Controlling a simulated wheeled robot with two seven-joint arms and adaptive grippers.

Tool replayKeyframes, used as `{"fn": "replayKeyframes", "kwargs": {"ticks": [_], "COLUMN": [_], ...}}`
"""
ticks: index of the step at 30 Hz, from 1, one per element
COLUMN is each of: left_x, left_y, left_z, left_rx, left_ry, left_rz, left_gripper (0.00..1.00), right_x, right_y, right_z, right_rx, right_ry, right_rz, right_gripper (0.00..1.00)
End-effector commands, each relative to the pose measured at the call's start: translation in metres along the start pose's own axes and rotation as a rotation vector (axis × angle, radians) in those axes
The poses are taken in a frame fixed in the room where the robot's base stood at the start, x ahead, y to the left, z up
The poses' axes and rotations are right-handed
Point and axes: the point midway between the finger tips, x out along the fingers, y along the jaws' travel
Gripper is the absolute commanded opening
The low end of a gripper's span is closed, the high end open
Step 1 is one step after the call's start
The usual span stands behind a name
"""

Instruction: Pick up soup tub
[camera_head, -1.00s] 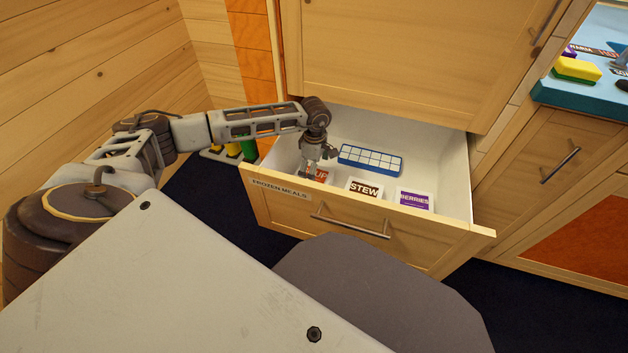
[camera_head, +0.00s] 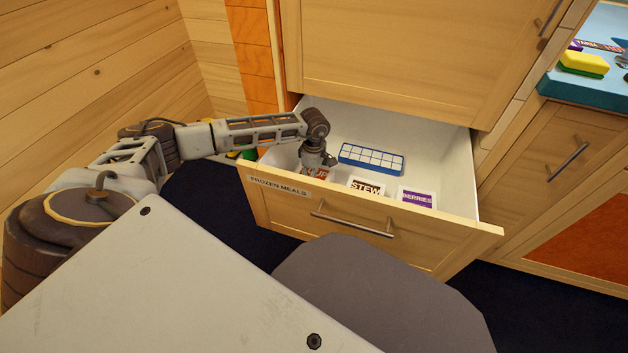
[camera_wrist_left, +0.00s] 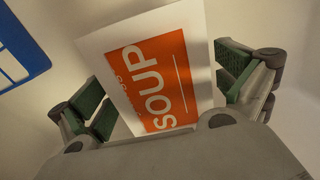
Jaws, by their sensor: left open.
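The soup tub (camera_head: 319,174) has a white lid with an orange SOUP label and sits in the left front of the open drawer (camera_head: 440,163). It also shows large in the left wrist view (camera_wrist_left: 165,75). My left gripper (camera_head: 312,172) points down into the drawer at the tub and hides part of it. In the left wrist view its green-padded fingers (camera_wrist_left: 165,97) stand open, one on each side of the tub. Whether a pad touches the tub is hard to tell. My right gripper is not in view.
A stew tub (camera_head: 366,188) and a berries tub (camera_head: 417,198) stand right of the soup tub. A blue and white ice tray (camera_head: 371,159) lies behind them. The drawer front is labelled FROZEN MEALS. A yellow sponge (camera_head: 584,63) lies on the counter at the right.

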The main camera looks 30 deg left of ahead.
Motion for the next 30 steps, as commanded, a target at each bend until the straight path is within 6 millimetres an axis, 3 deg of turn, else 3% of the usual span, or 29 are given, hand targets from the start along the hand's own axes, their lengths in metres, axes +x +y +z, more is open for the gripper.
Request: {"fn": "replayKeyframes", "kwargs": {"ticks": [12,26,30], "left_x": [-0.0003,-0.0003,-0.0011], "left_y": [-0.0001,-0.0002,0.0004], "left_z": [-0.0002,-0.0003,-0.0002], "left_rx": [0.000,0.000,-0.001], "left_ry": [0.001,0.001,0.000], "left_rz": [0.000,-0.001,0.001], "left_gripper": [0.99,0.40,0.39], "right_x": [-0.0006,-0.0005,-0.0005], "right_y": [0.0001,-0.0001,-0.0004], "right_z": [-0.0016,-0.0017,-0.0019], "right_rx": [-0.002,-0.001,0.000], "right_ry": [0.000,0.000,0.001], "right_rz": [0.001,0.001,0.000], "right_gripper": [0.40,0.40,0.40]}}
